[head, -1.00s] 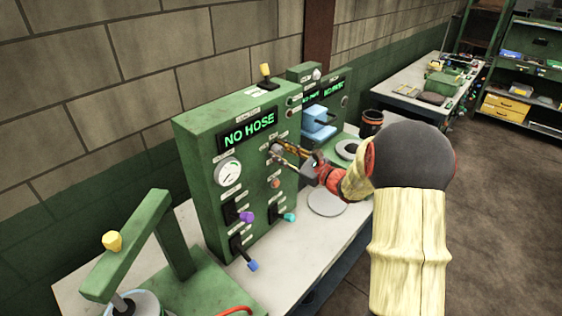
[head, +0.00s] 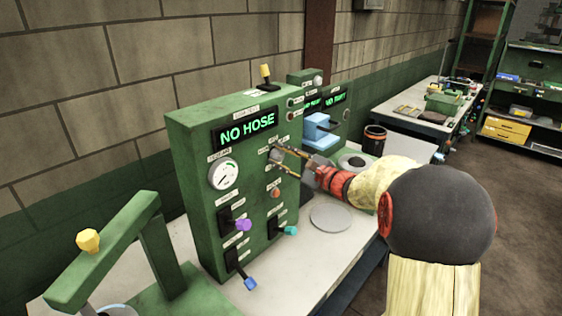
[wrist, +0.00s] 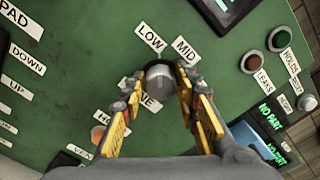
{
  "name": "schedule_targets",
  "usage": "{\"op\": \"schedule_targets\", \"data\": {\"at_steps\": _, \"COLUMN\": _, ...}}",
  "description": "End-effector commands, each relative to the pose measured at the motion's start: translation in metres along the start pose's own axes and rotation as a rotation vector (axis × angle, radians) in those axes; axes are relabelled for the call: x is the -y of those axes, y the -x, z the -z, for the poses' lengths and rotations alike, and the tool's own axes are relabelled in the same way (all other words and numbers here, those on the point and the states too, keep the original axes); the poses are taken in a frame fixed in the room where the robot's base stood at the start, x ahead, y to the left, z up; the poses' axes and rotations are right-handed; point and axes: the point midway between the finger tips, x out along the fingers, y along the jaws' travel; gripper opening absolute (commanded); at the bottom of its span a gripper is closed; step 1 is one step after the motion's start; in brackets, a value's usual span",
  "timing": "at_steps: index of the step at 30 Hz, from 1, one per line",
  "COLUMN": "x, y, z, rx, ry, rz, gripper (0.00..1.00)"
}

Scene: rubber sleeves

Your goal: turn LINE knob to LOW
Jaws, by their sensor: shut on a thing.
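The LINE knob (wrist: 158,92) is a round grey knob on the green panel in the wrist view. I cannot tell which label the knob points at.
The green panel (head: 192,170) has a NO HOSE display (head: 247,129), a gauge (head: 223,173), and purple (head: 243,224), teal (head: 290,230) and blue (head: 250,284) levers below. A green press arm (head: 120,250) stands at front left. A grey disc (head: 331,217) lies on the bench.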

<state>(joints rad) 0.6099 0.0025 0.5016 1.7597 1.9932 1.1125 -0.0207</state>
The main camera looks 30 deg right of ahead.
Motion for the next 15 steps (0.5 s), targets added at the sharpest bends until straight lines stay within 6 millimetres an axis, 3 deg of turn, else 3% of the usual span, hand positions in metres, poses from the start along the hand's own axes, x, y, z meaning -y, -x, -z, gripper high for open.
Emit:
{"op": "schedule_targets", "data": {"at_steps": 10, "x": -0.0002, "y": -0.0001, "z": -0.0001, "rx": 0.0, "ry": 0.003, "rz": -0.001, "gripper": 0.06}}
{"op": "schedule_targets", "data": {"at_steps": 11, "x": -0.0002, "y": -0.0001, "z": -0.0001, "rx": 0.0, "ry": 0.003, "rz": -0.001, "gripper": 0.33}}
{"op": "schedule_targets", "data": {"at_steps": 15, "x": -0.0002, "y": 0.0, "z": -0.0001, "rx": 0.0, "ry": 0.002, "rz": -0.001, "gripper": 0.4}}
